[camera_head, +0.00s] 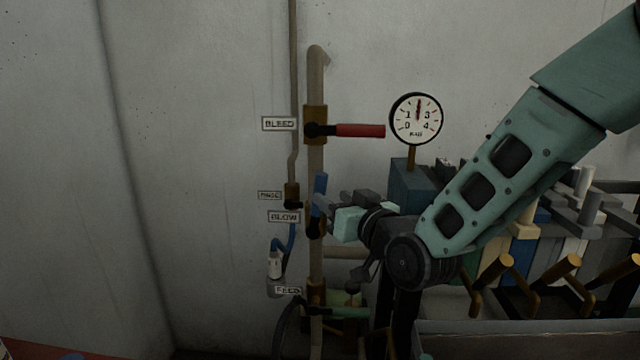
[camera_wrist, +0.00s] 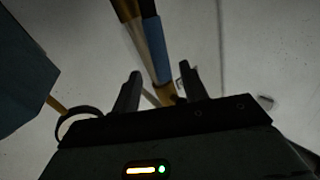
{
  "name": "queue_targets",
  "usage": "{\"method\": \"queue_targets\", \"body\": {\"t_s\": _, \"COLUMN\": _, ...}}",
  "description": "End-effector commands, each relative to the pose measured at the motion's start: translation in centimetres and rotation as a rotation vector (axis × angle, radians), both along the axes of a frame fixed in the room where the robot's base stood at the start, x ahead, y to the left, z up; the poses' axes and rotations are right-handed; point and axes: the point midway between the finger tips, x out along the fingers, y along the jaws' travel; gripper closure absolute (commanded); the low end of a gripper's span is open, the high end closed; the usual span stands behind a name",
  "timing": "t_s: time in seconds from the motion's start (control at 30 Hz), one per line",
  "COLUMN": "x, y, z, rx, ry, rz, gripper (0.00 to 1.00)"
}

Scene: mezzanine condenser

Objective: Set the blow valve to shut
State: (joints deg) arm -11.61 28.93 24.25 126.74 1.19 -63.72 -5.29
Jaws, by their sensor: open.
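The blow valve (camera_head: 314,229) sits on the vertical pipe beside the BLOW label (camera_head: 284,217). Its blue handle (camera_head: 320,184) points up along the pipe, and its lower part is hidden by my gripper. My gripper (camera_head: 319,203) is at the handle, coming from the right. In the wrist view my gripper (camera_wrist: 160,73) is open, with one finger on each side of the blue handle (camera_wrist: 158,52). I cannot tell whether a finger touches it.
The bleed valve's red handle (camera_head: 360,131) sticks out right, above my gripper. A pressure gauge (camera_head: 416,118) stands on a dark teal box (camera_head: 406,187). The feed valve's green handle (camera_head: 345,299) lies below. Brass levers (camera_head: 497,270) crowd the right. The wall at left is clear.

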Motion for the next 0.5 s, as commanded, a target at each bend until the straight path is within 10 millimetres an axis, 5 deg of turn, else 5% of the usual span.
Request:
{"method": "queue_targets", "body": {"t_s": 0.23, "x": 3.8, "y": 2.4, "z": 0.1, "rx": 0.001, "ry": 0.001, "rz": 0.000, "gripper": 0.56}}
{"method": "queue_targets", "body": {"t_s": 0.5, "x": 5.4, "y": 3.4, "z": 0.0, "rx": -0.001, "ry": -0.001, "rz": 0.000, "gripper": 0.56}}
